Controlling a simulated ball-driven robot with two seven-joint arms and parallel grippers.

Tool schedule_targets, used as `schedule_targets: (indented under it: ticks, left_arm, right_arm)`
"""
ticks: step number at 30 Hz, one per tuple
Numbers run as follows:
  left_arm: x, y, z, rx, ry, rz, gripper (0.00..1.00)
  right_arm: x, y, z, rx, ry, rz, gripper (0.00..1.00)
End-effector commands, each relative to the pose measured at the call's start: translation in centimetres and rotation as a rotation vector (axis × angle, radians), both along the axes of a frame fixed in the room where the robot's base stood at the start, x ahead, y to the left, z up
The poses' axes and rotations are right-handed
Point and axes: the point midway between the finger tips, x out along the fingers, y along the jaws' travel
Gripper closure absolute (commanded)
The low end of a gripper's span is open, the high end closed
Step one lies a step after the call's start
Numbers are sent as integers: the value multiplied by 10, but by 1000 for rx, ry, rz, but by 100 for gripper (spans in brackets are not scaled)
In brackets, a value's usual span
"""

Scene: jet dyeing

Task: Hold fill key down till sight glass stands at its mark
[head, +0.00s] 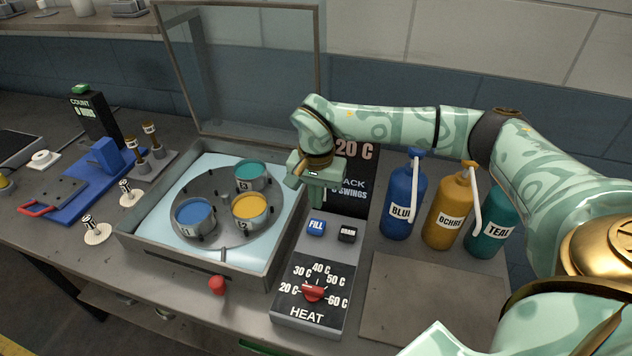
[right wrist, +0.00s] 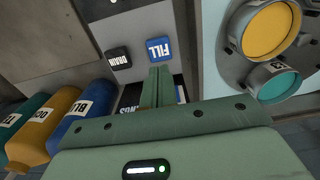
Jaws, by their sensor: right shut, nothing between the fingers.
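The blue FILL key (head: 316,227) is on the control panel, left of the black DRAIN key (head: 348,234). My right gripper (head: 318,203) is shut and empty, fingers pointing down, just behind the FILL key. In the right wrist view the shut fingertips (right wrist: 159,72) lie close to the edge of the FILL key (right wrist: 158,48). The key's face is uncovered in both views; I cannot tell if they touch. The dye bath (head: 139,236) holds pale blue liquid around a round carrier with several pots. I cannot make out a sight glass or its mark. My left gripper is not in view.
The HEAT dial (head: 313,292) is in front of the keys. A dark display (head: 350,185) stands behind my right gripper, partly hidden. Blue (head: 402,203), ochre (head: 449,212) and teal (head: 491,232) bottles stand to the right. A clear lid (head: 250,70) stands raised behind the bath.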

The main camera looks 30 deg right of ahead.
Motion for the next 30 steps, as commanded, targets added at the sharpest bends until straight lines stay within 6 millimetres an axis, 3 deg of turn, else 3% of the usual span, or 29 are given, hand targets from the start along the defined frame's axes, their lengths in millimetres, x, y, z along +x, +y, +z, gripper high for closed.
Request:
schedule_targets:
  ticks: [3,9,25,30]
  left_arm:
    - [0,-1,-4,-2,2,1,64]
    - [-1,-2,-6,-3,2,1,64]
    - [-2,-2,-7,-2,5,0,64]
    - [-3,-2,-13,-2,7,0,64]
  right_arm:
    - [-1,1,-26,1,3,0,100]
    - [0,0,-52,1,1,1,100]
    - [0,0,-62,0,0,1,100]
    - [0,0,-82,-1,1,2,100]
